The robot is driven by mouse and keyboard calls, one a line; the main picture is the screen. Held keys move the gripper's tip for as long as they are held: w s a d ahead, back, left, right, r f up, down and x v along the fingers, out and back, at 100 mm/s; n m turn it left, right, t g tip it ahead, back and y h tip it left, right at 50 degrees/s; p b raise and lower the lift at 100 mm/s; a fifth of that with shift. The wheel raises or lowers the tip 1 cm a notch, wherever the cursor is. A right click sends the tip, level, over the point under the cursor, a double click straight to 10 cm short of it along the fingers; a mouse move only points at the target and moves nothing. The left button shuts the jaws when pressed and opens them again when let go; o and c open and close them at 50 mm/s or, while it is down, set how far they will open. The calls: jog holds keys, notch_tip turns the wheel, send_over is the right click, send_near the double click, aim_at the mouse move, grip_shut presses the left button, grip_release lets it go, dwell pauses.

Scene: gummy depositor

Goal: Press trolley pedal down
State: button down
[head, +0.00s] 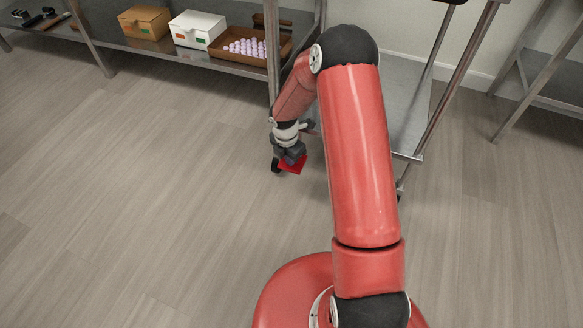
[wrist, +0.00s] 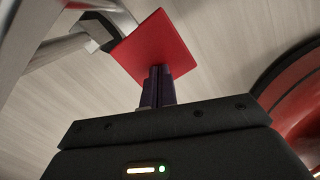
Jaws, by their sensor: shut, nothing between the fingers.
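The trolley pedal is a flat red square plate (head: 292,165), low beside a trolley wheel in the head view. It also shows in the wrist view (wrist: 160,45), tilted in the picture, with my fingertips overlapping its lower edge. My gripper (head: 291,155) is shut and empty, right at the pedal; in the wrist view its two dark fingers (wrist: 158,78) are together. I cannot tell for sure whether the fingertips touch the plate. The metal trolley (head: 402,110) stands behind my arm, which hides much of it.
A dark trolley wheel (head: 276,166) is left of the pedal. A metal shelf (head: 130,42) at the back holds an orange-brown box (head: 146,22), a white box (head: 198,30) and a brown tray (head: 218,50) of purple pieces. Another metal table (head: 555,75) is at right. The floor at left is clear.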

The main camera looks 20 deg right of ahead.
jog(key=shift+f, duration=0.1)
notch_tip(320, 180, down, 2)
jog(key=shift+f+b, duration=0.15)
jog(key=shift+b, duration=0.6)
jog(key=shift+r, duration=0.2)
jog(key=shift+a, duration=0.1)
jog(key=shift+s+a+r+p, duration=0.25)
jog(key=shift+s+a, duration=0.15)
jog(key=shift+a, duration=0.2)
jog(key=shift+s+a+r+p, duration=0.25)
jog(key=shift+s+a, duration=0.15)
jog(key=shift+a, duration=0.15)
notch_tip(320, 180, up, 8)
jog(key=p, duration=0.1)
jog(key=shift+s+a+f+p, duration=0.15)
jog(key=shift+s+a+p, duration=0.05)
jog(key=shift+a+p, duration=0.2)
